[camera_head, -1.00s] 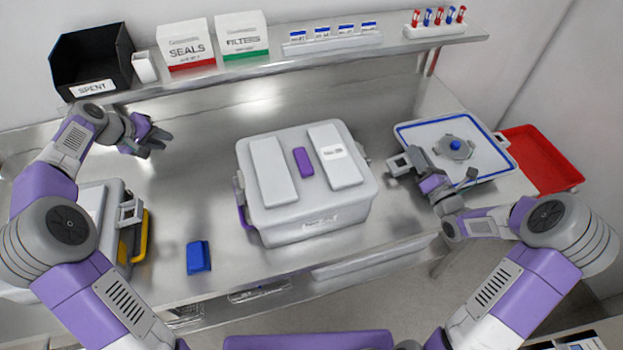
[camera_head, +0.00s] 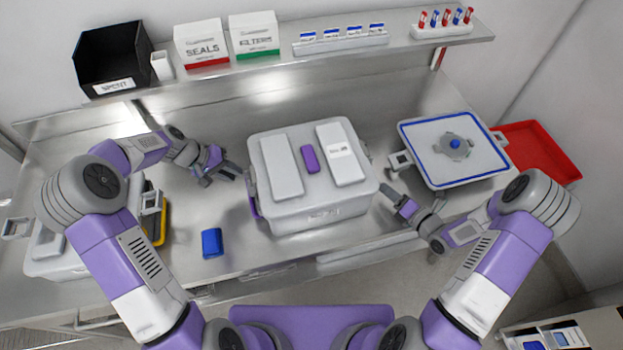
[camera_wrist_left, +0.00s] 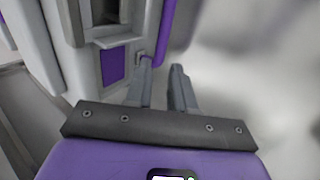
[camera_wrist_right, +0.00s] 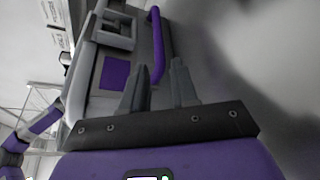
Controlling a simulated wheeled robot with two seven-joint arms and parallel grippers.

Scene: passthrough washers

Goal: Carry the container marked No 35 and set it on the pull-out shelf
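A large pale grey container (camera_head: 318,211) with a purple lid patch (camera_head: 309,158) stands mid-table. Its lid label (camera_head: 341,149) is too small to read surely. My left gripper (camera_head: 231,175) is open and empty, just left of the container. The left wrist view shows a purple side handle (camera_wrist_left: 165,30) ahead of the open fingers (camera_wrist_left: 161,67). My right gripper (camera_head: 393,199) is open and empty, just right of the container. The right wrist view shows another purple handle (camera_wrist_right: 157,45) ahead of the open fingers (camera_wrist_right: 158,65). A pale ledge (camera_head: 372,252), possibly the pull-out shelf, shows below the table front.
A blue-rimmed container (camera_head: 420,127) stands to the right, near a red tray (camera_head: 540,160). A small blue block (camera_head: 211,242) lies front left. A shelf with boxes (camera_head: 254,35) runs along the back.

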